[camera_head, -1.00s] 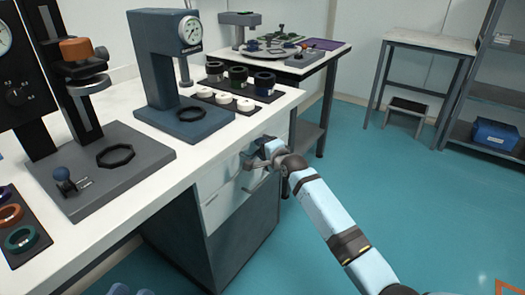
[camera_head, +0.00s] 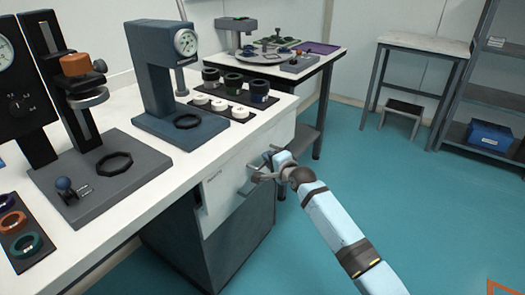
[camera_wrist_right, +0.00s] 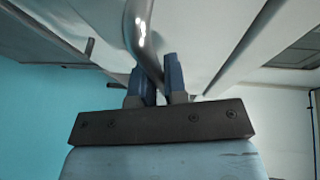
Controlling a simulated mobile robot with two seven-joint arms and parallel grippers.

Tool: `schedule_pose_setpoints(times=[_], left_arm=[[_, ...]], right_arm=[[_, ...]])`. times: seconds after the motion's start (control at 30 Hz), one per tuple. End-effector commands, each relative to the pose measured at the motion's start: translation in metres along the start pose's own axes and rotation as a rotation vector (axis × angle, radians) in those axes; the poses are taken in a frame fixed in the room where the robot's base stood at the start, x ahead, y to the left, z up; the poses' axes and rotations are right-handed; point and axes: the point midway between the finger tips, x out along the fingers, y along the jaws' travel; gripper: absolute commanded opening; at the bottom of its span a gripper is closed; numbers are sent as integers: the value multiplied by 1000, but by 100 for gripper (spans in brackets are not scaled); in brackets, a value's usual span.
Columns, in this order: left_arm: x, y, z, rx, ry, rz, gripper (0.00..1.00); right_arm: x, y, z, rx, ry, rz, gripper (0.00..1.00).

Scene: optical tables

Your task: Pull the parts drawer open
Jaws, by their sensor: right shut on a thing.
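The parts drawer (camera_head: 230,180) is a white front in the cabinet under the near bench. My right gripper (camera_head: 262,166) is at the drawer front in the head view and covers part of it. In the right wrist view, a curved metal handle (camera_wrist_right: 138,28) runs down between the blue fingers of my right gripper (camera_wrist_right: 159,80), which is shut on it. The white drawer face (camera_wrist_right: 195,35) lies just beyond. How far the drawer stands out is hard to tell. My left gripper is not in view.
The white bench top (camera_head: 130,212) carries a blue gauge stand (camera_head: 152,75), a dark tray with rings (camera_head: 236,106) and a grey fixture (camera_head: 105,175). A second bench (camera_head: 325,62) stands behind. The teal floor (camera_head: 400,190) to the right is clear.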

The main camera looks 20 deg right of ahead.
Motion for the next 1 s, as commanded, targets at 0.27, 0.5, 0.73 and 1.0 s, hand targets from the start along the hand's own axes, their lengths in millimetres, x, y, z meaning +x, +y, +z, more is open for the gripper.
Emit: schedule_pose_setpoints(times=[0.27, 0.5, 0.73, 1.0], left_arm=[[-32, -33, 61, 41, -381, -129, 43], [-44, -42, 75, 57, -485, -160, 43], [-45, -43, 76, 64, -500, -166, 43], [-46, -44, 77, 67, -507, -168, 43]], right_arm=[[-65, 10, -26, -1, 0, 8, 0], [-124, 24, -51, -3, -1, 6, 0], [-172, 37, -70, -3, -2, 6, 0], [-206, 44, -85, -1, -2, 3, 0]])
